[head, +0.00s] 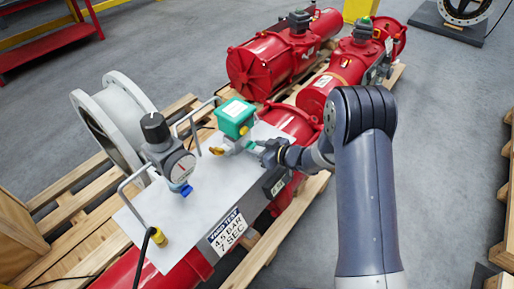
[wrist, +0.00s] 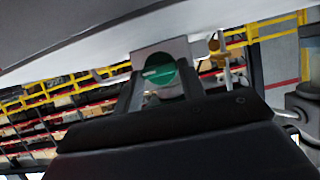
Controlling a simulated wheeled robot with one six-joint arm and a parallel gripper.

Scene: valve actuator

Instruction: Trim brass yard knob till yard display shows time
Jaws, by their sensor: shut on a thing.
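My gripper (head: 262,147) reaches in from the right over the pale plate and is shut on a small green-faced knob (wrist: 160,76). In the wrist view the knob sits between my two fingers, with a pale mark on its face. In the head view its green edge (head: 250,145) shows at my fingertips. A brass part (head: 217,151) lies just left of it, below a green box (head: 235,117); a brass piece (wrist: 217,45) also shows right of my fingers. A small dark panel (head: 274,182) is on the plate's front side; its reading is too small to tell.
A white sign (head: 227,230) reads "YARD TEST 4.5 BAR 7 SEC". A round gauge (head: 180,168) with a black-knobbed regulator (head: 155,128) and metal hoop handles stand on the plate (head: 188,215). Red actuators (head: 275,60) rest on pallets behind.

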